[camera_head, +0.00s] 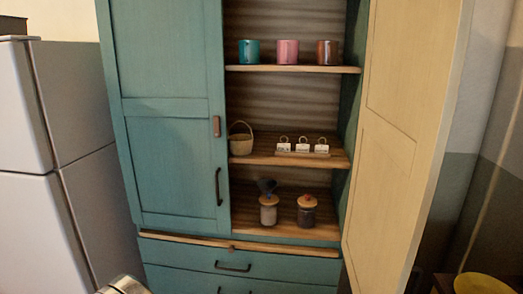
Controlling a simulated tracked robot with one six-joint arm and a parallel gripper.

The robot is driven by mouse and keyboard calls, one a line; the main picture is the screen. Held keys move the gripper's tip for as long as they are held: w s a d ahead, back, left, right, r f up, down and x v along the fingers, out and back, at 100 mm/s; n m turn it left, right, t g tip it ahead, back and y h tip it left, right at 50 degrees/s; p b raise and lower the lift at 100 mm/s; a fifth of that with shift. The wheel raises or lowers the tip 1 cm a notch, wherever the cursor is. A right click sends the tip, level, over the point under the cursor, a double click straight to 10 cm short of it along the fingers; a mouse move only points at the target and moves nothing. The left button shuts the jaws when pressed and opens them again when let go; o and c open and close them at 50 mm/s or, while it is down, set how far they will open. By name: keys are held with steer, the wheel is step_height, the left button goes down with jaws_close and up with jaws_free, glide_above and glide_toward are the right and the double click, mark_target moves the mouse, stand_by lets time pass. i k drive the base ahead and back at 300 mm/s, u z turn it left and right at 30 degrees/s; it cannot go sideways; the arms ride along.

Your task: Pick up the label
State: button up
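Several small white labels with ring tops stand in a row on the middle shelf of the open cupboard. They are a left label (283,147), a middle label (302,147) and a right label (321,148). They seem to sit on a thin wooden strip or tray. Any writing on them is too small to read. My gripper is not seen in this view, so I cannot tell its state or what it holds.
A wicker basket (241,143) stands left of the labels. Teal (249,52), pink (287,52) and brown (327,53) cups are above; two lidded jars (269,212) (307,213) are below. The open right door (395,140) projects forward. A fridge (60,160) is left.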

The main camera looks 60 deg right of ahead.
mark_target(283, 146)
steer(key=u, duration=0.55)
steer(key=i, duration=1.15)
steer(key=z, duration=2.7)
